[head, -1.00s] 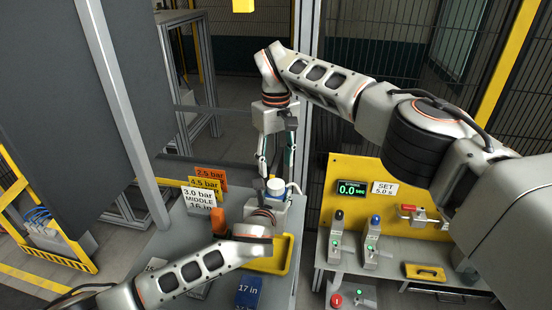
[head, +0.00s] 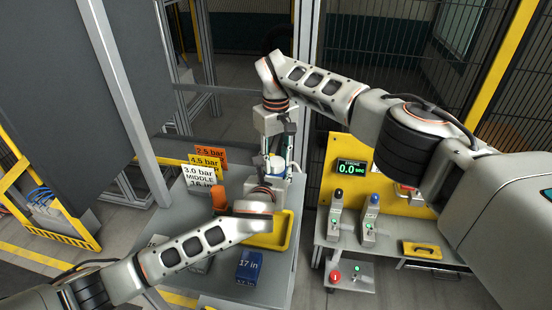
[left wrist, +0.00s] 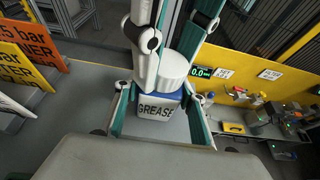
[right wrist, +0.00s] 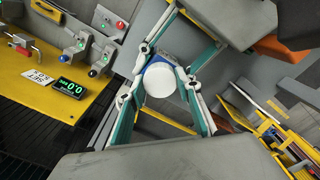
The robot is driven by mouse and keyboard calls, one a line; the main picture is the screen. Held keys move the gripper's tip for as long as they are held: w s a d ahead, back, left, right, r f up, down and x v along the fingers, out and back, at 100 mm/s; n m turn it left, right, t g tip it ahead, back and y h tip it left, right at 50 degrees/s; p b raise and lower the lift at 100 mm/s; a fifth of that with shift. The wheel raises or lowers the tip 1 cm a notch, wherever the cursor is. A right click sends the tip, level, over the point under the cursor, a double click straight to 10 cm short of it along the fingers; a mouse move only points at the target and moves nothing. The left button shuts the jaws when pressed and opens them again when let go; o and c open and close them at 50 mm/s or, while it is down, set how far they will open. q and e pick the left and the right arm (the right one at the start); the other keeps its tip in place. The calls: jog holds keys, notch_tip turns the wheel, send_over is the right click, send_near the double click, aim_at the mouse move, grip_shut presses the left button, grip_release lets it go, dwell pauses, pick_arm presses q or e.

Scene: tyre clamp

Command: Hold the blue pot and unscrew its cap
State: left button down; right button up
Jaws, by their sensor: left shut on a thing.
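The blue pot (left wrist: 150,118) has a white label reading GREASE and a round white cap (left wrist: 174,70). It stands upright in my left gripper (left wrist: 158,100), which is shut on its body from both sides. My right gripper (right wrist: 162,82) points down from above, its fingers spread on either side of the cap. Whether either finger touches the cap I cannot tell. In the right wrist view the cap (right wrist: 160,80) hides most of the pot. In the head view the right fingers and left wrist partly hide the pot.
A yellow tray (head: 268,240) lies just in front of the pot. Pressure signs (head: 205,165) and an orange object (head: 219,198) stand to the left. A blue 17 in block (head: 248,266) is nearer. A yellow panel (head: 345,150) with a timer display is at right.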

jog(key=n, duration=0.3)
jog(key=shift+c, duration=0.4)
jog(key=n, duration=1.1)
jog(key=shift+r, duration=0.1)
jog(key=n, duration=4)
jog(key=shift+s, duration=0.1)
jog(key=shift+r, duration=0.15)
jog(key=shift+r, duration=0.8)
